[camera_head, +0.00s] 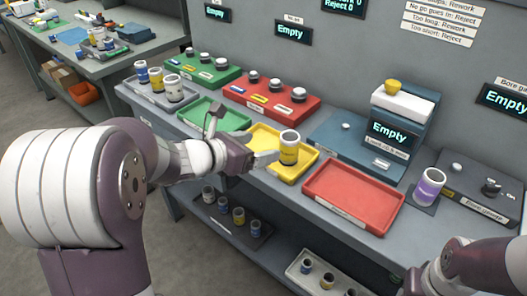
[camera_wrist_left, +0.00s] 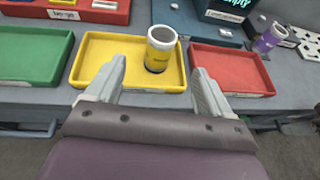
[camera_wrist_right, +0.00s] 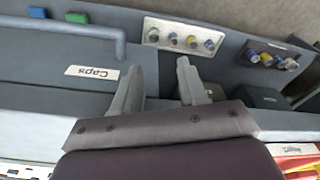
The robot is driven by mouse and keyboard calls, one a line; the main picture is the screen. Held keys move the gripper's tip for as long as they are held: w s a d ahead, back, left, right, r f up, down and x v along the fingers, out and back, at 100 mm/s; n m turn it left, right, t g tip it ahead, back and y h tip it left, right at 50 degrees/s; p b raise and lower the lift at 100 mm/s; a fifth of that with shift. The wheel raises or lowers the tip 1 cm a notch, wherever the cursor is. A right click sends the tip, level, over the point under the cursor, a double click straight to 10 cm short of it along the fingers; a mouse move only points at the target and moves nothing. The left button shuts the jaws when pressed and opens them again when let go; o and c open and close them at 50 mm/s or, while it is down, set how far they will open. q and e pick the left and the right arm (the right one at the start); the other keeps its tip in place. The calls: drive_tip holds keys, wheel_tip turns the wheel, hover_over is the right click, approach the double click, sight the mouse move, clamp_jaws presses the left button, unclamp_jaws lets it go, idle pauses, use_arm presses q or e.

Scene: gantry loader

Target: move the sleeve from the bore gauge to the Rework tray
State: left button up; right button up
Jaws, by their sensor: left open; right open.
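A white sleeve with a yellow band (camera_head: 289,148) stands upright in the right part of the yellow tray (camera_head: 256,133); it also shows in the left wrist view (camera_wrist_left: 160,50). I cannot read the tray's label. My left gripper (camera_head: 262,158) is open, its fingers (camera_wrist_left: 158,66) spread to either side of the sleeve's near side, with gaps showing. The bore gauge (camera_head: 478,187) is at the far right, and its display (camera_head: 505,100) reads Empty. My right gripper (camera_wrist_right: 159,70) is open and empty, low in front of the bench.
The red tray (camera_head: 353,193) lies right of the yellow one, the green tray (camera_head: 214,117) left. A purple-banded sleeve (camera_head: 430,188) stands on a dark pad beside the bore gauge. Another gauge (camera_head: 388,125) stands behind. Lower-shelf trays (camera_head: 232,220) hold more sleeves.

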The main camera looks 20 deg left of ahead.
use_arm(q)
drive_tip(key=s+a+f+n+g+y, duration=0.25)
drive_tip(key=f+n+y, duration=0.4)
drive_tip(key=n, duration=1.45)
drive_tip(key=s+d+f+n+g, duration=0.2)
drive_tip(key=s+f+n+g, duration=0.2)
drive_tip(key=s+n, duration=0.3)
drive_tip(key=s+d+f+n+g, duration=0.2)
drive_tip(key=s+f+n+g, duration=0.2)
drive_tip(key=n, duration=0.9)
drive_tip(key=s, duration=0.2)
drive_tip(key=shift+s+d, duration=0.35)
drive_tip(key=shift+s, duration=0.05)
